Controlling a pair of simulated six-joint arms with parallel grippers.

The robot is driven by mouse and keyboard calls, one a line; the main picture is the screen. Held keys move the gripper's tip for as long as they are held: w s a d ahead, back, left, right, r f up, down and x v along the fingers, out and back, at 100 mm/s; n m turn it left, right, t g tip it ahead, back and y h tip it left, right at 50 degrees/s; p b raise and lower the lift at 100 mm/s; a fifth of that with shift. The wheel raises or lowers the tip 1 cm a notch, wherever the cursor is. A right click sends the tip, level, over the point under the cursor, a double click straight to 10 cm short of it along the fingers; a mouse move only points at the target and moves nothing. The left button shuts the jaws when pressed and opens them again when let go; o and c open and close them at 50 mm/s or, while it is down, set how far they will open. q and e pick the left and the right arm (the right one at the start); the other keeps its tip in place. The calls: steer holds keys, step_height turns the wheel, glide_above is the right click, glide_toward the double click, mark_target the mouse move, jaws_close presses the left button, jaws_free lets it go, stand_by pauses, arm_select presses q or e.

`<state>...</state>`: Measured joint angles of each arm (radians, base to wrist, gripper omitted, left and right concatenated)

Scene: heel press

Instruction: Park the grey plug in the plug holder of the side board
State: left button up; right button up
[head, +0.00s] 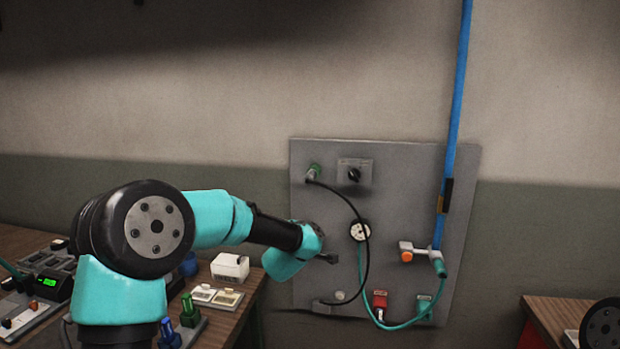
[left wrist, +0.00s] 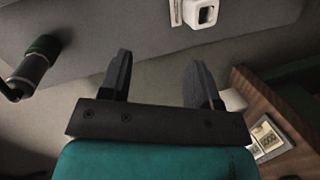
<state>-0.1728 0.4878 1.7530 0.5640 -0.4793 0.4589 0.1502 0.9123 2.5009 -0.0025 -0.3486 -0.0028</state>
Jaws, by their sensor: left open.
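The side board (head: 420,180) is a grey panel at the wall. A grey plug (head: 310,175) sits at a green socket at its upper left, with a black cable looping down from it. The plug also shows with its green collar at the left edge of the left wrist view (left wrist: 32,68). My left gripper (head: 328,258) is open and empty in front of the board's lower left; its two fingers (left wrist: 160,80) stand apart. A white square-holed fitting (left wrist: 205,12) shows at the top of the left wrist view; I cannot tell whether it is the plug holder.
The board carries a black knob (head: 354,174), a white round outlet (head: 360,231), an orange-ended valve (head: 407,256), a red socket (head: 380,303) and a green cable (head: 400,325). A blue pipe (head: 458,100) runs down to it. A cluttered bench (head: 240,310) stands left, another table (head: 545,310) right.

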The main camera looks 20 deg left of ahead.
mark_target(310, 177)
arm_select(q)
steer(key=r+n+t, duration=0.1)
steer(key=r, duration=0.4)
steer(key=r+n+t, duration=0.1)
steer(key=r+n, duration=0.1)
steer(key=r, duration=0.4)
steer(key=r+n+t+y, duration=0.1)
steer(key=r, duration=0.5)
steer(key=shift+w+a, duration=0.2)
steer(key=shift+w, duration=0.1)
steer(key=shift+w, duration=0.1)
steer(key=shift+w+a+f, duration=0.1)
steer(key=shift+w+a, duration=0.05)
steer(key=shift+w, duration=1.8)
steer(key=shift+w+a, duration=0.15)
steer(key=shift+w, duration=1.8)
steer(key=shift+w+a, duration=0.1)
steer(key=shift+w, duration=0.35)
steer(key=shift+c, duration=0.5)
